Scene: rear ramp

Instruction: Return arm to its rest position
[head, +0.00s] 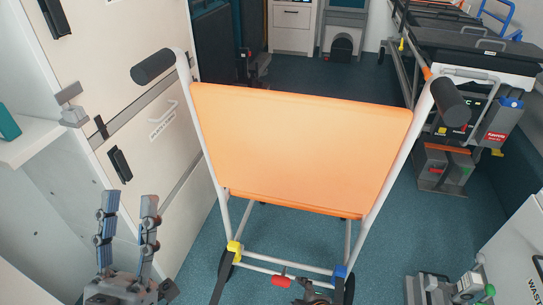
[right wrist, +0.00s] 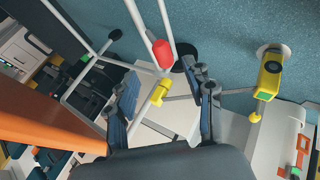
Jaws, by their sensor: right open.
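My left gripper (head: 129,199) shows at the lower left of the head view. Its two fingers point up and stand apart, with nothing between them. My right gripper (right wrist: 164,72) shows in the right wrist view with its fingers spread. A yellow fitting and a red knob (right wrist: 161,53) on a white tube frame show behind the gap between its fingers; I see nothing gripped. The carry chair (head: 300,150) has an orange back panel and white tubes, and stands in the middle of the head view, to the right of my left gripper.
The chair's black handles (head: 153,67) stick out toward me. A white cabinet (head: 135,85) lines the left side, with a shelf (head: 25,140) near the edge. A stretcher (head: 470,50) stands at the right.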

